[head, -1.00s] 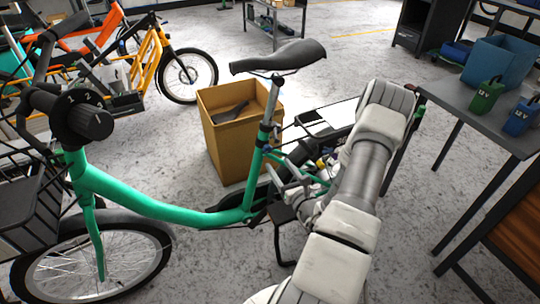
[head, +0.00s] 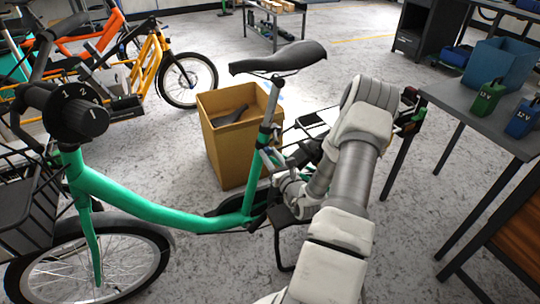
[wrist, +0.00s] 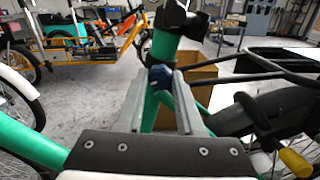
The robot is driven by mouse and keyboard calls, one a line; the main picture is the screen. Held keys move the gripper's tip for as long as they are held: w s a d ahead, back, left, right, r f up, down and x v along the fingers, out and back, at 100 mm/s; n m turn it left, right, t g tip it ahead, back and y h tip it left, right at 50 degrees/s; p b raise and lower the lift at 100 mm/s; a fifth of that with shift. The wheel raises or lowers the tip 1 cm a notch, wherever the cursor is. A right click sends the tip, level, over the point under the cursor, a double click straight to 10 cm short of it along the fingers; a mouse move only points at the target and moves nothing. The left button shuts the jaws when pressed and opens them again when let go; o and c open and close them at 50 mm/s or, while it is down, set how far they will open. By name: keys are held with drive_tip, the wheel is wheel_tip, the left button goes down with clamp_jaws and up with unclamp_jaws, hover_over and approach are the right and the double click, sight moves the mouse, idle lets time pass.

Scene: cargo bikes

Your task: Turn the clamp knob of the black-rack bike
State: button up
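The black-rack bike has a green frame (head: 150,213), a black saddle (head: 277,58) and a black rack (head: 305,125) behind the seat post. Its clamp knob (wrist: 160,75) is small, dark blue and faceted, on the seat tube just below the black collar in the wrist view. My gripper (wrist: 163,82) points at the knob, one finger on each side with a gap between them. The knob lies at the fingertips; I cannot tell whether they touch it. In the head view my gripper (head: 268,160) is beside the seat tube and hides the knob.
A cardboard box (head: 225,150) with a dark saddle inside stands behind the bike. An orange cargo bike (head: 150,60) is at the back left. A grey table (head: 470,115) with green and blue battery packs and a blue bin is on the right.

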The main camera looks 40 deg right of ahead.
clamp_jaws()
drive_tip(key=shift+p, duration=0.3)
drive_tip(key=m+p, duration=0.4)
drive_tip(key=shift+s+r+m, duration=0.1)
drive_tip(key=shift+r+m, duration=0.05)
drive_tip(key=shift+m, duration=0.15)
drive_tip(key=shift+m+p, duration=1.5)
drive_tip(key=shift+m, duration=0.8)
drive_tip(key=shift+f, duration=0.2)
drive_tip(key=o, duration=0.6)
unclamp_jaws()
